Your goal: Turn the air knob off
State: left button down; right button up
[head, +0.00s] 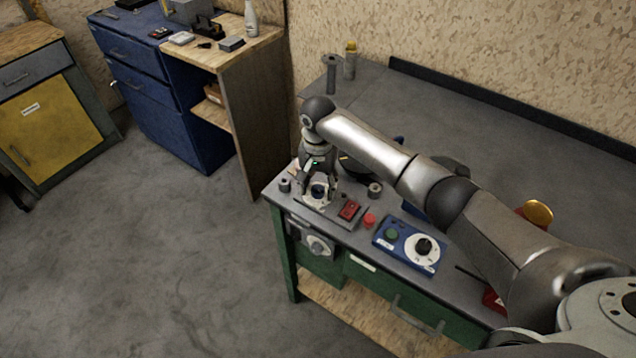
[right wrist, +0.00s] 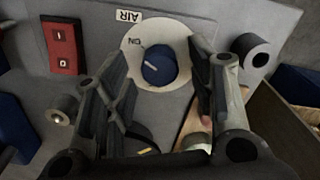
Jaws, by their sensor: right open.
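The air knob (right wrist: 160,66) is a round blue knob with a short white mark, set in a white dial plate (right wrist: 133,47) on a grey panel. An "AIR" label (right wrist: 125,16) sits above it, and "ON" is printed at the dial's upper left. In the head view the knob (head: 318,191) shows at the table's near left corner. My right gripper (head: 319,197) points down over it, open. In the right wrist view its fingers (right wrist: 159,58) stand on either side of the knob, with gaps visible; contact cannot be told. My left gripper is not in view.
A red rocker switch (head: 349,210) and a red button (head: 369,220) sit right of the knob. A blue control box (head: 408,246) lies farther right. Grey cylinders (head: 375,190) (head: 284,185) flank the panel.

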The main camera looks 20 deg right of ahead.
jog(key=shift+f, duration=0.2)
jog(key=shift+c, duration=0.3)
jog(key=c, duration=1)
jog(key=shift+o, duration=0.2)
jog(key=shift+r, duration=0.1)
